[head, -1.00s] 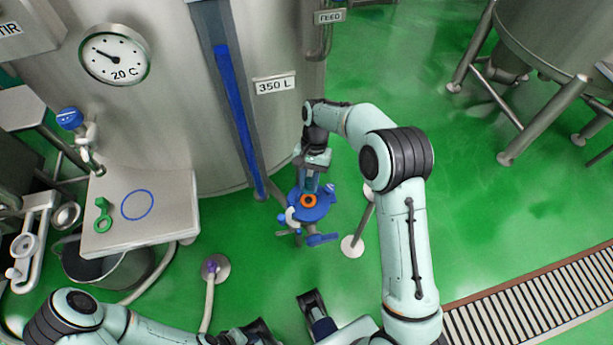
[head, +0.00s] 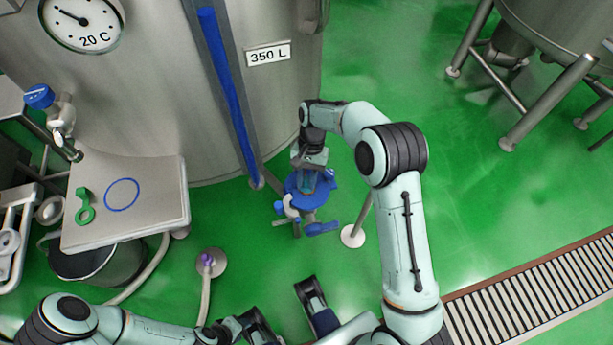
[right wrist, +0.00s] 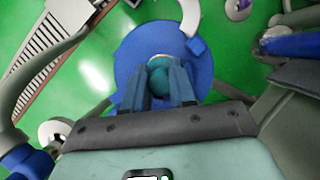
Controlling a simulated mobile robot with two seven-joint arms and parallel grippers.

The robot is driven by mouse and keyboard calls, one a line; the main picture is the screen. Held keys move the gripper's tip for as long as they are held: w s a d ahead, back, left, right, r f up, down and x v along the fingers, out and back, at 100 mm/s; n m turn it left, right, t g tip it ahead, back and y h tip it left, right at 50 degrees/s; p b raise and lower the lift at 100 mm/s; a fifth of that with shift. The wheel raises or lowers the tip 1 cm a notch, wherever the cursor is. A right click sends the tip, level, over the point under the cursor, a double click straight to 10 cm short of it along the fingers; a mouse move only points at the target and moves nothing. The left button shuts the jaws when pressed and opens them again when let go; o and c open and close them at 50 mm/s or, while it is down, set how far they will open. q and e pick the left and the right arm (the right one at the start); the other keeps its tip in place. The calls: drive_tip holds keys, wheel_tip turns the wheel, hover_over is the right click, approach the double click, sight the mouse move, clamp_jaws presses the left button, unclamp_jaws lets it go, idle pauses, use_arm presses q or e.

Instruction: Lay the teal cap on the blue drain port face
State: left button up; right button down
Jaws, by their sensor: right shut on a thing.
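The blue drain port face (head: 297,184) is a round blue disc low beside the tank; it fills the middle of the right wrist view (right wrist: 140,65). My right gripper (head: 312,182) points down over it. In the right wrist view its fingers (right wrist: 160,80) are shut on the teal cap (right wrist: 159,65), which is rounded and mostly hidden between them. The cap is over the middle of the disc; I cannot tell whether it touches. The disc's centre is covered. My left gripper (head: 250,328) is low in the head view, partly cut off, its jaws unclear.
A steel tank with a 350 L label (head: 268,54) stands behind the port. A steel shelf (head: 150,215) at left bears a green tag (head: 86,207) and a blue ring mark (head: 122,195). A bucket (head: 100,262) is below.

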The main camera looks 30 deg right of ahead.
use_arm(q)
drive_tip(key=shift+f, duration=0.1)
use_arm(e)
drive_tip(key=shift+f, duration=0.25)
drive_tip(key=c, duration=0.8)
unclamp_jaws()
drive_tip(key=shift+c, duration=0.2)
drive_tip(key=shift+a, duration=0.1)
use_arm(q)
drive_tip(key=s+r+p, duration=0.2)
drive_tip(key=r, duration=0.1)
drive_tip(key=shift+s+d+g, duration=0.25)
drive_tip(key=shift+d+g, duration=0.15)
use_arm(e)
drive_tip(key=v, duration=1.3)
drive_tip(key=shift+r, duration=0.25)
drive_tip(key=shift+s, duration=0.1)
